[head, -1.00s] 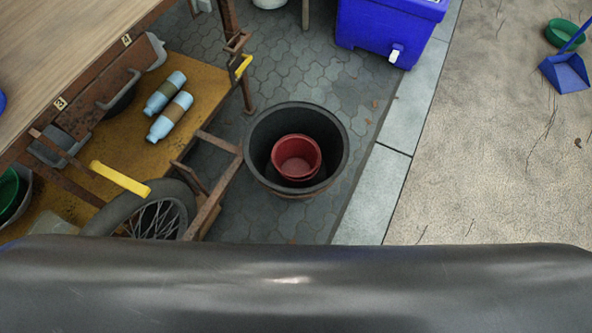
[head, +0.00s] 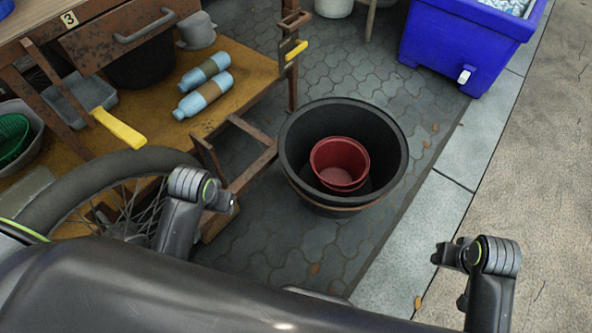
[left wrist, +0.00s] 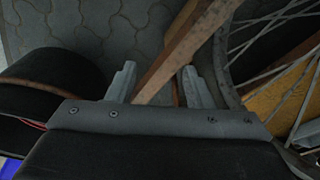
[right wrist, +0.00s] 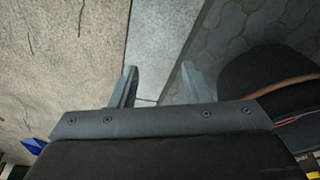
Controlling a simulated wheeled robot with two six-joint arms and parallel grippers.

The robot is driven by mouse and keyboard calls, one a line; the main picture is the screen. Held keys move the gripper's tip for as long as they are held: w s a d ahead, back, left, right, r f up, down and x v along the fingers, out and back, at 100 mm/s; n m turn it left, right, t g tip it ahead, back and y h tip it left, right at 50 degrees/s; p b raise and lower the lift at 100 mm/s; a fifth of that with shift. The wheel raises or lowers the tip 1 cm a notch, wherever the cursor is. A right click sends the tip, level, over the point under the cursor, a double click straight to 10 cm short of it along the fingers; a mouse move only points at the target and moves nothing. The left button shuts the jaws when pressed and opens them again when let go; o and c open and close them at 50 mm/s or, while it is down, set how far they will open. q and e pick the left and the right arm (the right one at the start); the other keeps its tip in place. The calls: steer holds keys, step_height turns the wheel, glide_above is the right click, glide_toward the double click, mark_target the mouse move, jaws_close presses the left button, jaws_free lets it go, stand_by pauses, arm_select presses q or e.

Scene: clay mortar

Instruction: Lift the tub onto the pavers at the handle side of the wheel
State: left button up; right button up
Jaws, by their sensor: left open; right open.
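The tub (head: 300,160) is round and black with a brownish band low around it. It stands upright on the grey pavers (head: 250,245), with a red bucket (head: 340,160) inside. The wheel (head: 60,190), spoked with a dark tyre, is at the left beside the cart. My left gripper (left wrist: 157,85) is open and empty, left of the tub, with a rusty cart bar showing between its fingers. My right gripper (right wrist: 158,86) is open and empty, right of the tub above the kerb. The tub also shows in the left wrist view (left wrist: 50,85) and right wrist view (right wrist: 265,70).
The rusty cart frame (head: 240,175) stands close to the tub's left. Yellow handles (head: 118,128) stick out from the cart. Two blue bottles (head: 205,95) lie on its shelf. A blue bin (head: 460,50) is at the back right. Pale kerb slabs (head: 420,225) border sandy ground.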

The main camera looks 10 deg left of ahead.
arm_select(q)
steer(key=w+d+r, duration=0.2)
steer(key=w+d, duration=0.1)
steer(key=w, duration=0.9)
arm_select(e)
steer(key=w+a+r+y, duration=0.1)
steer(key=w+a, duration=0.2)
steer(key=w, duration=0.9)
arm_select(q)
step_height(320, 180, up, 14)
steer(key=m+g, duration=0.1)
steer(key=g, duration=0.2)
glide_above(289, 130)
arm_select(e)
step_height(289, 130, up, 14)
steer(key=g+y, duration=0.1)
steer(key=g, duration=0.2)
glide_above(402, 153)
steer(key=d, duration=0.2)
arm_select(q)
steer(key=shift+s+h, duration=0.1)
steer(key=shift+h, duration=0.3)
arm_select(e)
steer(key=shift+s+f, duration=0.1)
steer(key=shift+f, duration=0.05)
arm_select(q)
steer(key=shift+f, duration=0.1)
